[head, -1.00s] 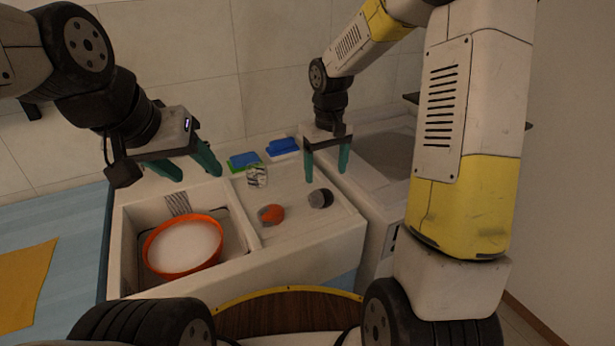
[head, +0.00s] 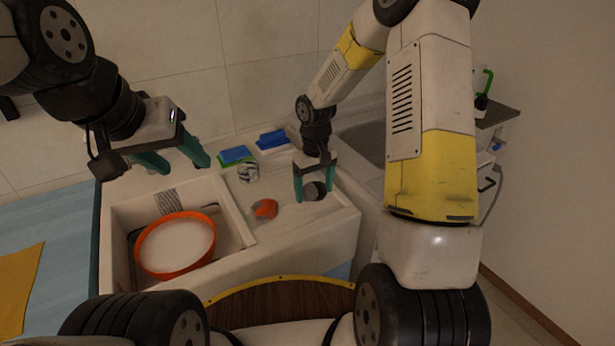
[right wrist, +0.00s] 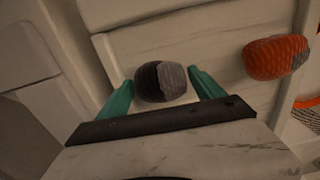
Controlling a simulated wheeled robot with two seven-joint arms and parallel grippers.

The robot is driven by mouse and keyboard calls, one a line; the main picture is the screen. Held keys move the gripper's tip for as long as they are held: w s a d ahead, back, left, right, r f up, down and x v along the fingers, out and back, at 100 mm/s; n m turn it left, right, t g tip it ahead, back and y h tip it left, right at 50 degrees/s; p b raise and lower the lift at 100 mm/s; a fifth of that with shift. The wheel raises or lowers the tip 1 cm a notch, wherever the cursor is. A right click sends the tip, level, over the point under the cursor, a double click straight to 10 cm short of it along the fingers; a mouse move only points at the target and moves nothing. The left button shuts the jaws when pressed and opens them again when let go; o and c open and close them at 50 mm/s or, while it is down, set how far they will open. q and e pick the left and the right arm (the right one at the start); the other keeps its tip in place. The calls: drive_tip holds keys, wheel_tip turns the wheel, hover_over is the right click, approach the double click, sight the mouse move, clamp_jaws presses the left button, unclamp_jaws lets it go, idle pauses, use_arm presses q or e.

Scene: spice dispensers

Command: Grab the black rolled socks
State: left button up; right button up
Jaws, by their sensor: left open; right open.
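The black rolled socks (head: 314,191), black with a grey part, lie on the white counter right of the basin. In the right wrist view the black rolled socks (right wrist: 161,82) sit between the fingertips of my right gripper (right wrist: 158,90), with a gap on the finger sides. My right gripper (head: 315,192) points down around the socks in the head view and is open. Whether a finger touches them I cannot tell. My left gripper (head: 184,164) is open and empty, above the back of the basin.
An orange rolled pair (head: 264,209) lies left of the black socks; it also shows in the right wrist view (right wrist: 276,57). A patterned roll (head: 248,172) and blue sponges (head: 271,139) are behind. An orange-rimmed bowl (head: 176,245) stands in the basin (head: 118,222).

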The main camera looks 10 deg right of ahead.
drive_tip(key=c, duration=1.1)
drive_tip(key=shift+r, duration=0.1)
